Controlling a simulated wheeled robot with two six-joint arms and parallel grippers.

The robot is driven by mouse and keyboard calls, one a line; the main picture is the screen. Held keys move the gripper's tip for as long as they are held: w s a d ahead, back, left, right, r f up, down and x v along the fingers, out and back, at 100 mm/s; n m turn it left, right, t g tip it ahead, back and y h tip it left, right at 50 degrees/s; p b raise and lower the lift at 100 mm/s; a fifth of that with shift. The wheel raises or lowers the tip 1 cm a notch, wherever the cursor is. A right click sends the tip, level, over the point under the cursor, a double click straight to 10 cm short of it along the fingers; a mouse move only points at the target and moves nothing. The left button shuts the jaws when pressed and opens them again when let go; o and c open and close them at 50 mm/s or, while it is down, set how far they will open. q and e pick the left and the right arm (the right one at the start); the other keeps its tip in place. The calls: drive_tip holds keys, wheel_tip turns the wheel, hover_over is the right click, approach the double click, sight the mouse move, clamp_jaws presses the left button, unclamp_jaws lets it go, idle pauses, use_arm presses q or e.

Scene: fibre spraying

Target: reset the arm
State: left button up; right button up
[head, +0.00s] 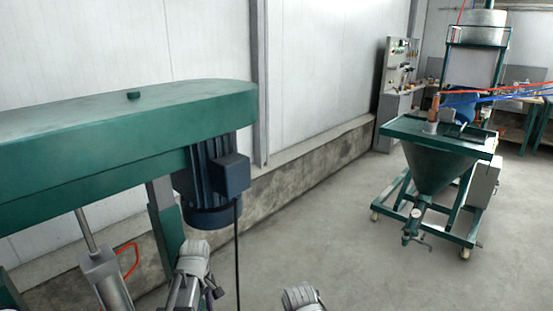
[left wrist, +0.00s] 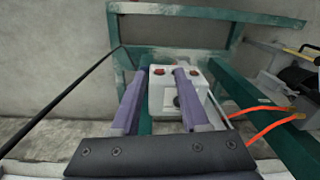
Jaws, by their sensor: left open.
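My left gripper (left wrist: 160,76) shows in the left wrist view as two parallel purple-grey fingers, held apart and with nothing between them. Beyond the fingers is a pale control box (left wrist: 168,97) with red buttons and a dark round knob, fixed to a green frame (left wrist: 215,72). I cannot tell whether the fingertips touch the box. In the head view, parts of my two arms show at the bottom edge. Neither gripper can be made out there, and my right gripper is out of view.
A long green machine beam (head: 110,125) with a blue motor (head: 210,175) fills the left of the head view. A wheeled green hopper (head: 438,165) stands at the right. Orange hoses (left wrist: 268,124) lie right of the fingers. The concrete floor (head: 330,230) between is clear.

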use_arm(q)
drive_tip(key=s+d+r+m+p, duration=0.2)
drive_tip(key=s+d+m, duration=1.1)
drive_tip(key=d+m, duration=0.2)
drive_tip(key=shift+d+r+y, duration=0.3)
drive_tip(key=shift+d+y, duration=0.1)
drive_tip(key=shift+d, duration=0.5)
drive_tip(key=shift+a, duration=0.15)
